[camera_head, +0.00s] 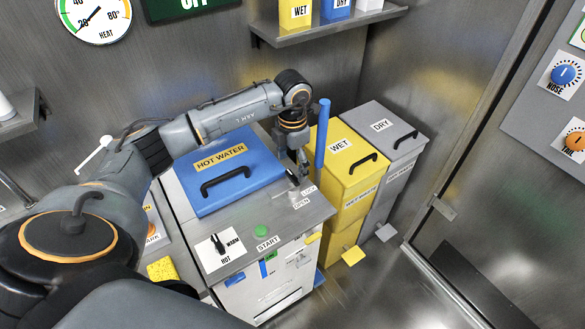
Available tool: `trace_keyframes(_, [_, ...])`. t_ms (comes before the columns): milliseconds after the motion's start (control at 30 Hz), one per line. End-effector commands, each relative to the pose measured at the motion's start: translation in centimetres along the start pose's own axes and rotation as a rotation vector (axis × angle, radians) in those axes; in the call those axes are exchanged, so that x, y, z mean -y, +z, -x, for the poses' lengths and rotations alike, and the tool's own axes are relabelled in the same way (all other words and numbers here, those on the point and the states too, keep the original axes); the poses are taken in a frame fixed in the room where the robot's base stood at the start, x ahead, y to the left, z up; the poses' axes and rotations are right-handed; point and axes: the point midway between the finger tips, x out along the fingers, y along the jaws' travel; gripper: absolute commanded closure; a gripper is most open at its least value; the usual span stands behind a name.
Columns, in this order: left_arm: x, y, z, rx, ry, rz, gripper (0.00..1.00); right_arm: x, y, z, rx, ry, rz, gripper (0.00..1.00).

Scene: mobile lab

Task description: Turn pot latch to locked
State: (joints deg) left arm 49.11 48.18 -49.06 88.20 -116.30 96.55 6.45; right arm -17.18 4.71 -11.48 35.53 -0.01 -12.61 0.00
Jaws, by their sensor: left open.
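The hot water pot is a metal box with a blue lid (228,168) marked HOT WATER, and the lid lies shut. LOCK and OPEN labels (303,196) are on the metal top by the lid's right front corner. A small dark part (292,178) shows beside them and may be the latch; its exact position is unclear. My left gripper (299,172) points down right at this corner, close above the labels, and partly covers the spot. It is open; whether it touches the latch cannot be told. My right gripper is out of view.
A blue upright bar (322,135) stands just right of my left gripper. Yellow WET (338,160) and grey DRY (384,135) bins stand to the right. The pot's front top has a HOT/WARM knob (220,245) and green START button (260,231). Floor at right is clear.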

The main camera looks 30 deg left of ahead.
Motion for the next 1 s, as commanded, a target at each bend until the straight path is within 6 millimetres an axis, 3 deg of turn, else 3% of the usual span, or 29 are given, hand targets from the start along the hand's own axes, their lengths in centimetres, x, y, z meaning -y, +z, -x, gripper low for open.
trace_keyframes(233, [0.0,0.0,-2.9,-0.002,0.000,-0.001,0.23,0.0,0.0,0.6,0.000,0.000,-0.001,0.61])
trace_keyframes(600, [0.0,0.0,-3.4,0.001,0.000,-0.001,0.25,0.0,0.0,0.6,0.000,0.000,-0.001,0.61])
trace_keyframes(900, [0.1,0.0,-3.4,0.001,0.000,-0.001,0.86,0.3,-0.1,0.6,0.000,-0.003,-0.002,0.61])
trace_keyframes(1000, [0.0,0.0,-3.4,0.001,0.000,-0.001,1.00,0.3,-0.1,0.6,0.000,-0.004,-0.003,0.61])
